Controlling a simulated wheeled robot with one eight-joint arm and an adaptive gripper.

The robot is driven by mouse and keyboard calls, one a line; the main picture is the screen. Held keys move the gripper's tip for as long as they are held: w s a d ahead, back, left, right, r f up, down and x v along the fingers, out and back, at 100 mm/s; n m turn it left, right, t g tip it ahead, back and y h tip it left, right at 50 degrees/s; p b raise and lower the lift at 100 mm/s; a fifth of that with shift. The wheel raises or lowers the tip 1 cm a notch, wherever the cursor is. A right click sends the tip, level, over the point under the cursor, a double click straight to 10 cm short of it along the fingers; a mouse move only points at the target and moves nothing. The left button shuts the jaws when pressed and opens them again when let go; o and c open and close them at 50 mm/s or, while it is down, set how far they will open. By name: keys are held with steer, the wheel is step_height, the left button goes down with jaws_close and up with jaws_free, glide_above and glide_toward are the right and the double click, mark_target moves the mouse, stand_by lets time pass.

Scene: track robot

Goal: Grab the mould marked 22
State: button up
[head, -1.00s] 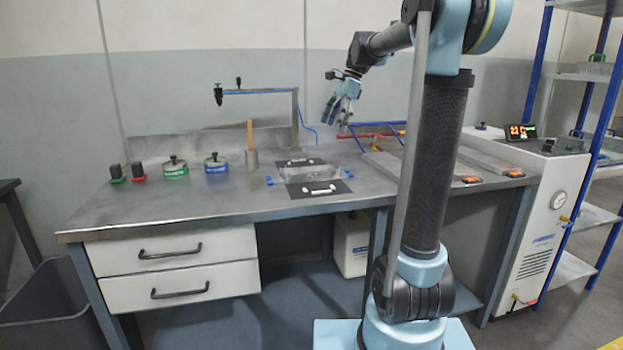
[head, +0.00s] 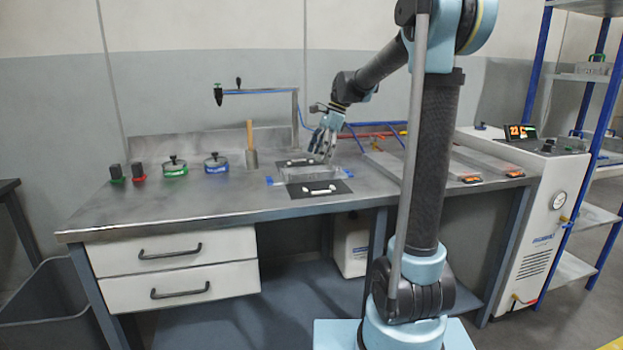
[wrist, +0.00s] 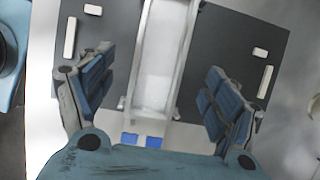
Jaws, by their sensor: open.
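A long pale, partly see-through trough-shaped mould (head: 292,175) lies on the bench between two dark plates, with blue parts at its ends. I cannot read any number on it. In the wrist view the mould (wrist: 162,62) runs lengthwise between my fingers. My gripper (head: 320,152) is open above the mould, toward its right part. In the wrist view my gripper (wrist: 160,78) has one blue-padded finger on each side of the mould, with gaps on both sides. I see no contact.
Dark plates (head: 341,187) with white pieces flank the mould. Left on the bench stand a green-banded pot (head: 174,167), a blue-banded pot (head: 216,164) and a wooden-handled tool (head: 250,135). Blue and red bars (head: 375,135) stand behind. The front left bench is clear.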

steer(key=shift+a+x, duration=0.2)
steer(key=shift+x, duration=2.55)
steer(key=shift+w+r, duration=0.1)
steer(key=shift+r, duration=0.05)
steer(key=c, duration=1.9)
steer(key=shift+c, duration=0.2)
steer(key=shift+r, duration=0.15)
